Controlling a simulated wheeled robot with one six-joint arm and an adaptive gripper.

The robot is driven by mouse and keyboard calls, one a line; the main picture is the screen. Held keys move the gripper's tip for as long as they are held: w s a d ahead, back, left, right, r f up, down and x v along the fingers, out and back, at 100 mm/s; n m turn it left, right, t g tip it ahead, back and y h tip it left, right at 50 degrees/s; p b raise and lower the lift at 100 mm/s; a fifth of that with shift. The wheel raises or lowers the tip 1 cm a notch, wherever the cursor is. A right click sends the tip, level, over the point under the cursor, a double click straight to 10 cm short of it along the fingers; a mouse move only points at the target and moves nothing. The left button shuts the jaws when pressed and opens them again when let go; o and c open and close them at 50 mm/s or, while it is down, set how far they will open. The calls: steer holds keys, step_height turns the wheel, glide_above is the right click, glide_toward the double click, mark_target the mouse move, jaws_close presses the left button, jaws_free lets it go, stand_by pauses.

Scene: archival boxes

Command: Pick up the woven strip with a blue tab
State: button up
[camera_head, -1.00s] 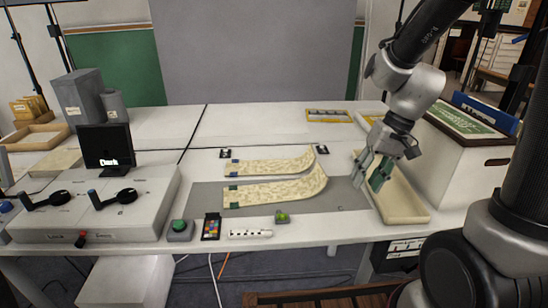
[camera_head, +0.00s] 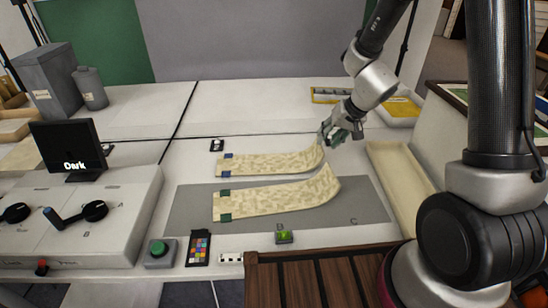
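My gripper (camera_head: 330,141) is at that raised right end, pointing down and left. Its fingers are small and overlap the strip's tip, so I cannot tell whether they are open, shut or touching it. The similar strip with green tabs (camera_head: 275,198) lies nearer, also with its right end curved up.
A long cream tray (camera_head: 398,190) stands right of the mat (camera_head: 355,214). A control console (camera_head: 80,215) with a screen (camera_head: 70,150) is at left. A green button (camera_head: 159,250), a colour card (camera_head: 199,248) and a small green-lit box (camera_head: 284,237) line the front.

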mark_target(321, 146)
steer(key=shift+n, duration=0.4)
steer(key=shift+w+d+x, duration=0.1)
steer(key=shift+d+x, duration=0.05)
steer(key=shift+x, duration=1.15)
steer(key=shift+w+d+x, duration=0.1)
steer(key=shift+x, duration=1.15)
steer(key=shift+w+d+x, duration=0.1)
steer(key=shift+d+x, duration=0.05)
steer(key=shift+x, duration=1.15)
steer(key=shift+f, duration=0.25)
jaws_close()
